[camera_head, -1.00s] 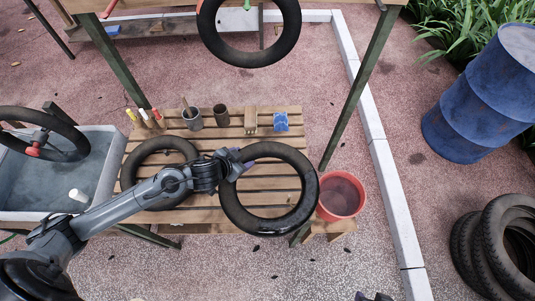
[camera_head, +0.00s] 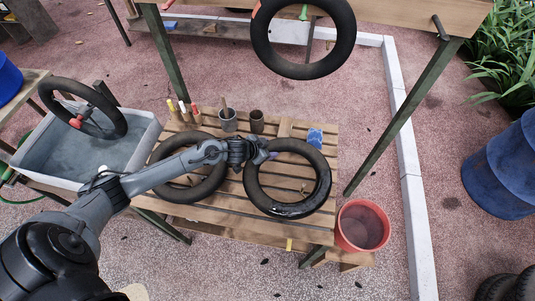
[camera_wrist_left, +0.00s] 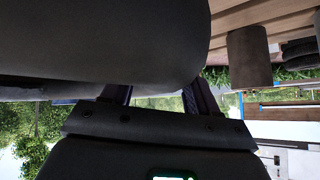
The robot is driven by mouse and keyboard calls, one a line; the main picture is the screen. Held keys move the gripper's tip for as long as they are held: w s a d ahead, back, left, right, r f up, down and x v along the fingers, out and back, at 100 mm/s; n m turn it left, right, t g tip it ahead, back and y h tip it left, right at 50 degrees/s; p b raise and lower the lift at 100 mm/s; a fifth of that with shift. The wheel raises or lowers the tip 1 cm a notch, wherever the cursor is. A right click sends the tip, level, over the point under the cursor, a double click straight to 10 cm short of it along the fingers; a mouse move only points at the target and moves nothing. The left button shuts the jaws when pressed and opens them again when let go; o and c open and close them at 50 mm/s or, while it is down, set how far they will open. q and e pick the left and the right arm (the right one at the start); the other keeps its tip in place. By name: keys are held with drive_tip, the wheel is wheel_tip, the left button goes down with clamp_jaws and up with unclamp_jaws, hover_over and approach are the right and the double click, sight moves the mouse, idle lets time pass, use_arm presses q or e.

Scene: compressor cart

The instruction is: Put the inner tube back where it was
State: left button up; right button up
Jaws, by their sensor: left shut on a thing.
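My left gripper (camera_head: 262,154) is shut on the upper left rim of a black inner tube (camera_head: 325,180). The held tube is over the right part of the slatted wooden bench (camera_head: 230,214); I cannot tell whether it touches the slats. In the left wrist view the tube (camera_wrist_left: 100,40) fills the upper left, between and in front of the fingers (camera_wrist_left: 160,92). A second black tube (camera_head: 160,183) lies on the bench to the left, partly hidden behind my left arm. A third tube (camera_head: 344,38) hangs upright from a wooden beam. My right gripper is not in view.
A grey water basin (camera_head: 30,165) with another tube (camera_head: 118,112) stands at the left. Cups (camera_head: 228,121), marker-like sticks (camera_head: 183,108) and a blue item (camera_head: 315,138) line the bench's back. A red bucket (camera_head: 362,226) stands right of the bench, a blue barrel (camera_head: 505,170) farther right.

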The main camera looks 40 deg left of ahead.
use_arm(q)
wheel_tip(320, 180, down, 4)
drive_tip(key=shift+r+b, duration=0.2)
drive_tip(key=shift+b, duration=0.25)
drive_tip(key=o, duration=1)
